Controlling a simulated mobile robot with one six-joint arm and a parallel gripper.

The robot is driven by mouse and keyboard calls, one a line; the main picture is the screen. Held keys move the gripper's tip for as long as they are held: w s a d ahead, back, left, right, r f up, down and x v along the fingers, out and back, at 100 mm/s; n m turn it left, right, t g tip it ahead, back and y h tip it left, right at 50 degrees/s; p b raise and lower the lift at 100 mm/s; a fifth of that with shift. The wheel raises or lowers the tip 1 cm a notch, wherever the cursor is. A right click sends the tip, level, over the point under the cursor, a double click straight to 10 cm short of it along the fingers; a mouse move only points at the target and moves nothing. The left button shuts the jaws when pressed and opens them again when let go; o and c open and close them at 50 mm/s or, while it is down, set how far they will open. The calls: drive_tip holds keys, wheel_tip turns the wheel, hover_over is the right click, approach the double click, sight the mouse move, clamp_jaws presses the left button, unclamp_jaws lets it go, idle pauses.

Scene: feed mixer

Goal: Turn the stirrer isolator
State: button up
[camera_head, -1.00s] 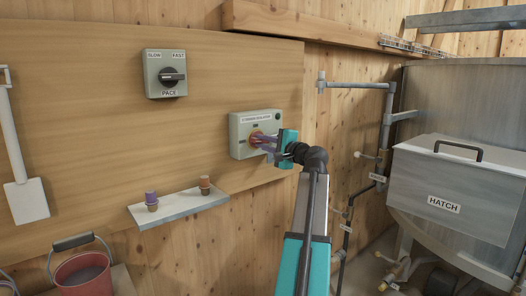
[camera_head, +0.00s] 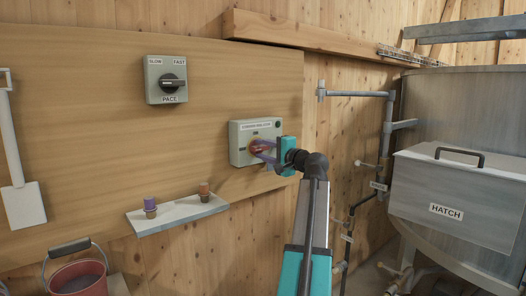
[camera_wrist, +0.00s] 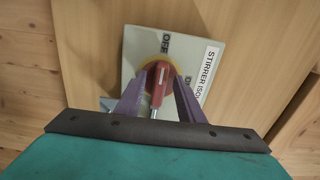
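The stirrer isolator (camera_head: 242,132) is a grey box on the wooden board, with a red knob on a yellow ring. In the wrist view the plate (camera_wrist: 196,58) appears turned sideways, with OFF beyond the knob's far end and another, partly hidden label beside it. The red knob (camera_wrist: 159,80) lies lengthwise towards OFF, with a pale mark on it. My gripper (camera_head: 257,151) is at the isolator, its purple fingers one on each side of the knob. In the wrist view the gripper (camera_wrist: 159,84) appears open, with narrow gaps beside the knob; contact at the tips is unclear.
A PACE switch (camera_head: 172,84) is up and left on the board. A small shelf (camera_head: 178,215) with two small coloured items juts out below left. Pipes (camera_head: 385,140) and the HATCH box (camera_head: 450,190) are to the right. A bucket (camera_head: 78,278) is lower left.

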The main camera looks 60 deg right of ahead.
drive_tip(key=shift+s, duration=0.1)
drive_tip(key=b+v, duration=0.1)
drive_tip(key=v, duration=1.2)
drive_tip(key=shift+s, duration=0.3)
drive_tip(key=shift+a, duration=0.15)
idle(0.3)
